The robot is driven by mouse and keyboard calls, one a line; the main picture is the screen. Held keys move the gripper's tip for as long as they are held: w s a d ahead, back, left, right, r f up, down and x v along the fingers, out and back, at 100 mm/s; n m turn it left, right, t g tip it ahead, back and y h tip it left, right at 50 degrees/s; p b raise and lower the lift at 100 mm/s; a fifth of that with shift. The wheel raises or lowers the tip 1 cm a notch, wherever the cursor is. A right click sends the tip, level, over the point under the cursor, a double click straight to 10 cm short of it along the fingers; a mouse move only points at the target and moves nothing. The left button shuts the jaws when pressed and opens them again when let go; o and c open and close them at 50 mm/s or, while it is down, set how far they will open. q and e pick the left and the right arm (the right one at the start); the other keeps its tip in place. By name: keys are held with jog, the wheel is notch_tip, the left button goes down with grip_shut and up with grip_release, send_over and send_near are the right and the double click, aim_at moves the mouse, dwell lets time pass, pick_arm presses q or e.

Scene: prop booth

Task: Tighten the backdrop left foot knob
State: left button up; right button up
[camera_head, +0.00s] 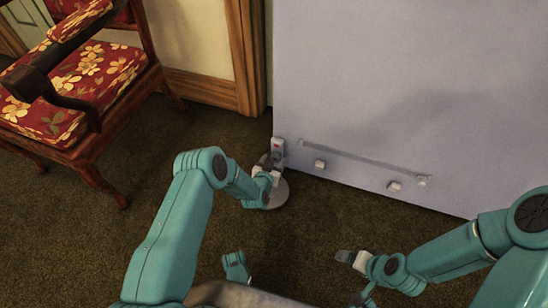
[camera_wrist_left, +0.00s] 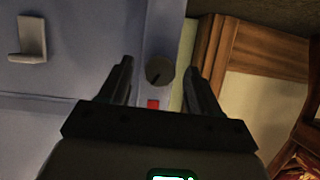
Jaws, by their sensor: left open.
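The backdrop (camera_head: 400,90) is a pale lilac upright panel. The foot knob (camera_wrist_left: 159,71) is a small dark round knob with a pointer mark, on a pale plate at the panel's edge.
A red floral armchair (camera_head: 70,85) stands at the left. A wooden door frame (camera_head: 243,60) is behind the panel's left edge. A rail (camera_head: 375,161) and small white blocks (camera_head: 394,186) project from the panel's lower front. The dark carpet (camera_head: 330,215) is clear before it.

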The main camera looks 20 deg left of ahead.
pick_arm(q)
jog(key=shift+w+f, duration=0.1)
jog(key=shift+w, duration=0.05)
pick_arm(e)
jog(key=shift+w, duration=0.35)
pick_arm(q)
jog(key=c, duration=1)
jog(key=shift+c, duration=0.2)
